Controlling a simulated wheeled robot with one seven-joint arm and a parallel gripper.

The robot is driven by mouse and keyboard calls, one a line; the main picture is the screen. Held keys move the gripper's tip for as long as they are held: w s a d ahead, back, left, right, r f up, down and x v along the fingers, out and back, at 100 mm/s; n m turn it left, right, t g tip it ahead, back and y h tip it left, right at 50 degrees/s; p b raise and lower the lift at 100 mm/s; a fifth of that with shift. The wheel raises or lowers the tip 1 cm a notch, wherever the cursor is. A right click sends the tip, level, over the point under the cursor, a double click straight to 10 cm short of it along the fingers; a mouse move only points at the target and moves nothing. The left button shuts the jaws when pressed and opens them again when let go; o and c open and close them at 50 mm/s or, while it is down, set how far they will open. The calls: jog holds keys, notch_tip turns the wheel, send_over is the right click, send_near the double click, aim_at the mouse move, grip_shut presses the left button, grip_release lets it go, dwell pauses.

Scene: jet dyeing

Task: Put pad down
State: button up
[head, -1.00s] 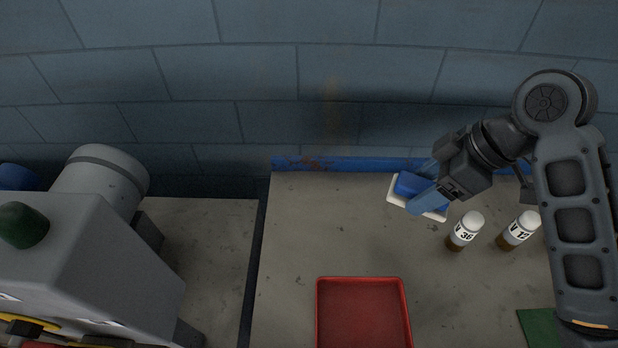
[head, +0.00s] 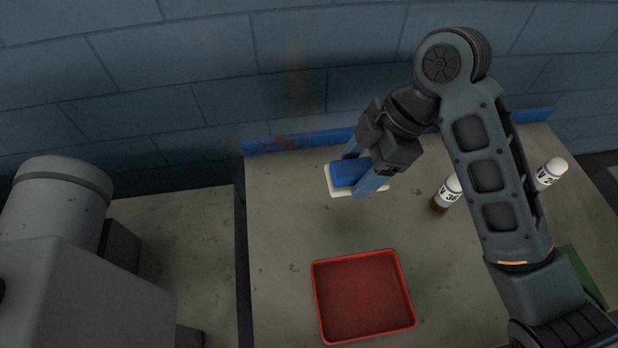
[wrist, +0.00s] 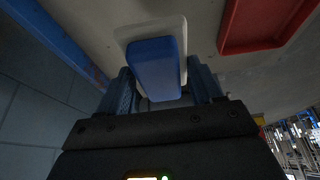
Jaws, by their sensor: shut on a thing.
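The pad is a blue block on a white base. In the head view the pad (head: 348,173) is at the back of the table, near the blue back edge. My gripper (head: 362,170) is shut on the pad, with a blue finger on each side of it. In the wrist view the pad (wrist: 157,68) lies between the two fingers of my gripper (wrist: 165,90), white base beyond the blue part. I cannot tell whether the white base touches the table or hangs just above it.
A red tray (head: 316,296) stands on the grey table (head: 275,235) in front of the pad. A green mat (head: 583,270) is at the right. A grey machine (head: 70,290) stands at the left.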

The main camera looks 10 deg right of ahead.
jog(key=shift+w+a+f, duration=0.25)
jog(key=shift+a+f, duration=0.05)
jog(key=shift+a, duration=0.15)
jog(key=shift+w+a+f, duration=0.2)
jog(key=shift+a+f, duration=0.05)
jog(key=shift+a, duration=0.15)
jog(key=b, duration=0.5)
send_over(303, 190)
jog(key=d, duration=0.2)
jog(key=f, duration=0.4)
jog(key=shift+a+f, duration=0.15)
jog(key=shift+a, duration=0.1)
jog(key=shift+f+p, duration=0.8)
jog(key=shift+f, duration=1)
jog(key=shift+f, duration=0.2)
jog(key=o, duration=0.9)
jog(key=shift+o, duration=0.2)
jog(key=shift+f+b, duration=0.15)
jog(key=shift+b, duration=0.2)
